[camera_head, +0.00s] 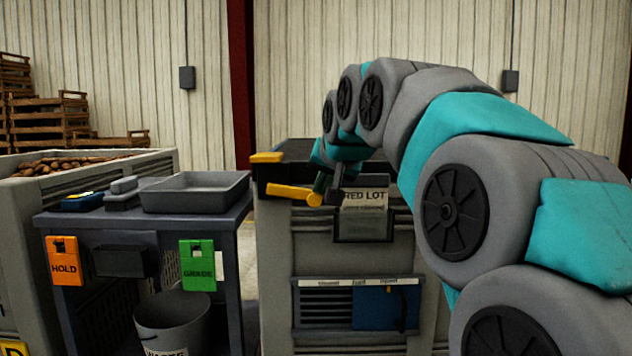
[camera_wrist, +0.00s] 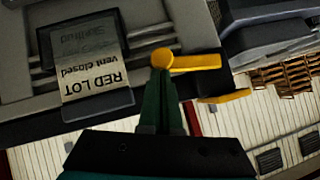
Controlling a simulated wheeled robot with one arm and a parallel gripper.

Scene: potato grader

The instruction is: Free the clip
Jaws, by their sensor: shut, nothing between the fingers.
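A yellow lever-like piece, which may be the clip (camera_head: 290,193), sticks out at the upper front of the grey bin (camera_head: 275,245). In the wrist view, the same yellow piece (camera_wrist: 195,63) has a round end just beyond my fingertips. My gripper (camera_head: 320,188) is shut and empty, its green fingers together at that round end; I cannot tell whether they touch it. In the wrist view my gripper (camera_wrist: 161,76) points up toward the bin front. A RED LOT card (camera_head: 365,198) sits in a dark holder (camera_head: 362,228) right of the gripper.
A second yellow piece (camera_head: 266,157) sits on the bin's top left corner. Lower on the bin is a slatted vent with a blue panel (camera_head: 386,307). At left stands a dark cart (camera_head: 228,222) with a grey tray (camera_head: 195,206), HOLD and GRADE tags and a bucket (camera_head: 172,322).

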